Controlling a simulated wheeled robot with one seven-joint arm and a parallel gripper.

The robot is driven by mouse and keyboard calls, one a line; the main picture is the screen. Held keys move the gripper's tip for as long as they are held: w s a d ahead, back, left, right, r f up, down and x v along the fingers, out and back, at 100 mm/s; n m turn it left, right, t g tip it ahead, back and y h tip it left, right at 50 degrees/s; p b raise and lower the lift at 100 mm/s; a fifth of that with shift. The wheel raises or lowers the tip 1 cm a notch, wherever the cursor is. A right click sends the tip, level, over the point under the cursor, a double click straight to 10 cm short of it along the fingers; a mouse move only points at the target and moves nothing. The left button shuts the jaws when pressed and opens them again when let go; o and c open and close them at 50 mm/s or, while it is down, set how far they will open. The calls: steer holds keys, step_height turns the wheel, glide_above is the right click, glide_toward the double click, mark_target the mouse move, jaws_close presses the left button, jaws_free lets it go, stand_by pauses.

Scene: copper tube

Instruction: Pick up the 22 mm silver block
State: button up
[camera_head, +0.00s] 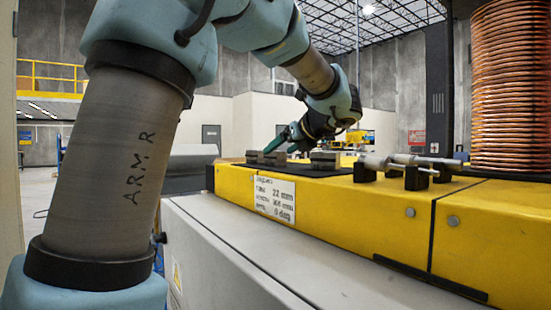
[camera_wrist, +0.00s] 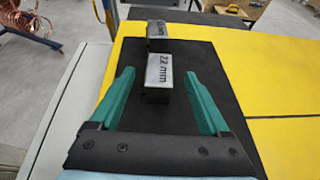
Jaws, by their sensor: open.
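The silver block marked "22 mm" (camera_wrist: 158,70) lies on a black mat (camera_wrist: 205,62) in the wrist view. My gripper (camera_wrist: 159,75) is open, with one green finger on each side of the block in the picture. Gaps show between the block and both fingers, and nothing is held. I cannot tell how far the fingertips are above the mat. In the head view my gripper (camera_head: 275,147) reaches down at the far end of the yellow bench, near grey blocks (camera_head: 323,160); the 22 mm block cannot be singled out there.
Another dark grey block (camera_wrist: 156,28) stands just beyond on the same mat. The yellow bench (camera_head: 340,200) carries black supports with a metal rod (camera_head: 400,160) and a copper coil (camera_head: 511,85) at right. A grey surface (camera_wrist: 75,95) runs along the bench's left side.

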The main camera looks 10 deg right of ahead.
mark_target(275, 152)
steer(key=x, duration=0.3)
steer(key=shift+w+a, duration=0.15)
steer(key=shift+w, duration=0.1)
jaws_close()
stand_by(0.5)
stand_by(0.7)
